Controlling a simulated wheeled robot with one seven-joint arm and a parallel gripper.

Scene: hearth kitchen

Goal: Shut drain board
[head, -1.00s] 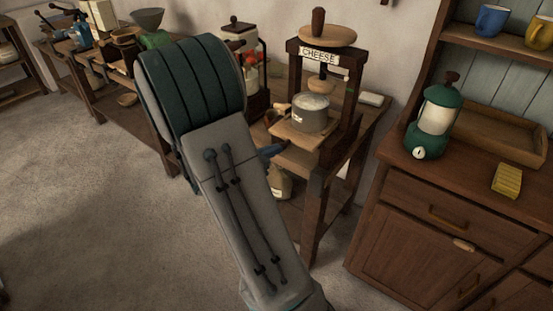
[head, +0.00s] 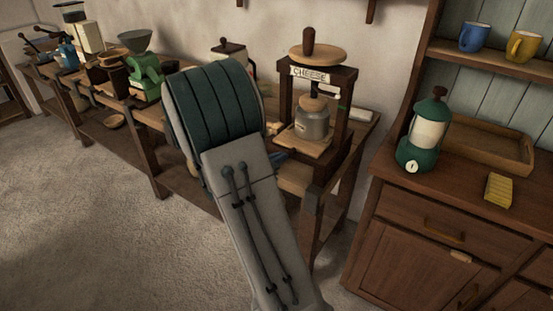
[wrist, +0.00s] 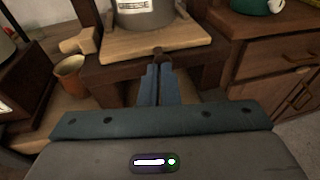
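The drain board (head: 297,143) is a pale wooden board low in the dark wooden cheese press (head: 316,78). A grey pot (head: 312,122) stands on it, under the press's round wooden plate. In the wrist view the board's bare front part (wrist: 120,46) shows, with a dark knob (wrist: 160,52) at its front edge. My gripper (wrist: 159,70) has its two blue fingers close together, with the tips at the knob. I see nothing between them. In the head view my arm hides most of the gripper.
The press stands at the right end of a long wooden bench with other kitchen devices, such as a green grinder (head: 145,75). An orange-brown mug (wrist: 70,75) is left of my fingers. A cabinet (head: 430,225) with a green lantern (head: 422,140) stands to the right. The floor in front is clear.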

